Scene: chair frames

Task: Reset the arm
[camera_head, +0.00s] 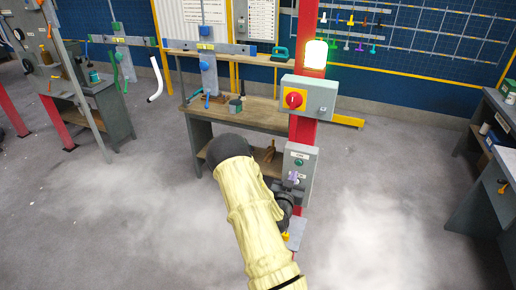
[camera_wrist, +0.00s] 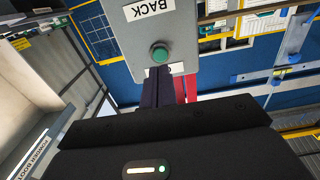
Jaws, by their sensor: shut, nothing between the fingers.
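My arm, in a pale yellow sleeve (camera_head: 250,215), rises from the bottom of the head view to a dark elbow. My gripper (camera_head: 293,177) is in front of a grey control box (camera_head: 304,155) on a red post. In the wrist view, my gripper's dark fingers (camera_wrist: 160,75) are shut together and empty. They point at the grey box (camera_wrist: 185,20), marked BACK, with a green button (camera_wrist: 160,53). The fingertips appear just below the button in this view. I cannot tell whether they touch the box. My sleeve and wrist hide part of the post's lower end.
A larger grey box with a red knob (camera_head: 294,99) and a lit lamp (camera_head: 316,53) are on the red post (camera_head: 302,130). A workbench (camera_head: 262,112) stands behind. Another bench (camera_head: 482,195) is at the right. Grey floor (camera_head: 400,190) lies open between them.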

